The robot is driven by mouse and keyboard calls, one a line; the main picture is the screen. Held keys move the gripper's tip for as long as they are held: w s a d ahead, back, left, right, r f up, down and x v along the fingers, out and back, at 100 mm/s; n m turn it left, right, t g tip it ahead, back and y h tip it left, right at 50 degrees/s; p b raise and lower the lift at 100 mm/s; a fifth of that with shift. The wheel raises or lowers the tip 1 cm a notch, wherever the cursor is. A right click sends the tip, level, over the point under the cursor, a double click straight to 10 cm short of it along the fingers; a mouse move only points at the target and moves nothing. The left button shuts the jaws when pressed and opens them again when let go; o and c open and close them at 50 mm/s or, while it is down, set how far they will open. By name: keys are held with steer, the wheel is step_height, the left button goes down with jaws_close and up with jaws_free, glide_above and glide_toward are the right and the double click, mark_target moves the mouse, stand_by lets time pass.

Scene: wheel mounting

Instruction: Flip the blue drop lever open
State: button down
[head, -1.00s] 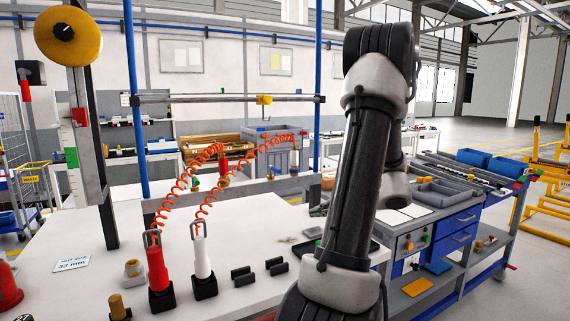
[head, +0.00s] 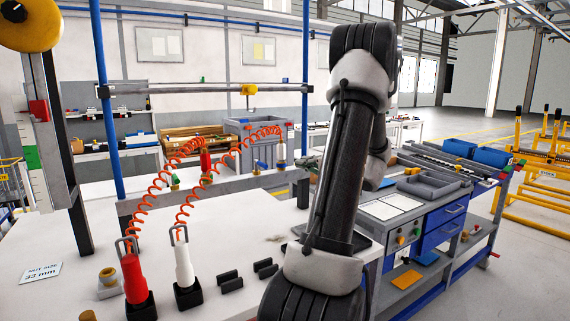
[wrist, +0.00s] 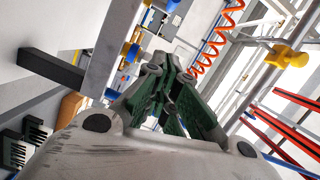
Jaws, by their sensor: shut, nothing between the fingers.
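A small blue lever (head: 261,165) shows in the head view on the air-line rail behind the white bench, near the right red coiled hose. Its exact angle is too small to tell. A blue knob-like part (wrist: 130,51) beside a grey bar shows in the wrist view, left of the fingers; I cannot tell whether it is the same lever. My gripper (wrist: 172,75), with dark green fingers, is shut and empty in the wrist view. It appears apart from the blue part.
A red tool (head: 135,279) and a white tool (head: 184,264) stand in black holders on the bench (head: 80,240), linked to red coiled hoses. A blue upright post (head: 105,120) and an overhead rail stand behind. A blue workbench (head: 440,235) is at right.

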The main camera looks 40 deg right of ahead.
steer(key=w+a+f, duration=0.1)
steer(key=w+a, duration=0.3)
steer(key=w, duration=0.6)
steer(key=shift+w+f, duration=0.15)
steer(key=shift+w, duration=0.1)
steer(key=shift+a+m+h, duration=0.2)
steer(key=shift+m+h, duration=0.2)
steer(key=shift+h, duration=0.2)
